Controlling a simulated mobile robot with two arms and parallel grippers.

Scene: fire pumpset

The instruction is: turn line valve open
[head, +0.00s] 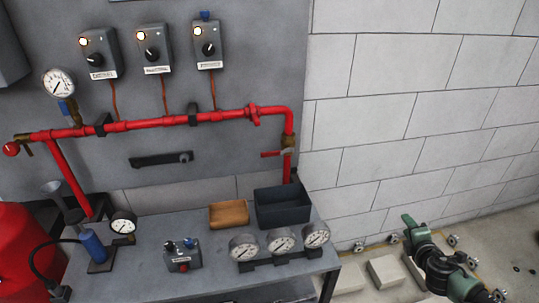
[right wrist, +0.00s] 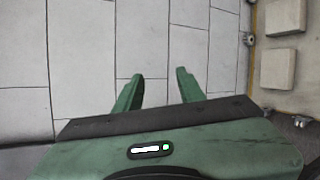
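A red pipe line runs along the grey panel and turns down at its right end. On that downward leg sits a brass valve (head: 288,143) with a red lever (head: 270,154) pointing left, across the pipe. My right gripper (head: 415,232) is at the lower right in the head view, well right of the valve and apart from it. My left gripper is not in view.
A grey bench holds a dark bin (head: 283,208), a brown tray (head: 229,214) and several gauges (head: 281,239). Switch boxes (head: 152,49) hang on the panel. Pale blocks (head: 385,271) lie on the floor near my right arm. The block wall (head: 400,130) right of the panel is bare.

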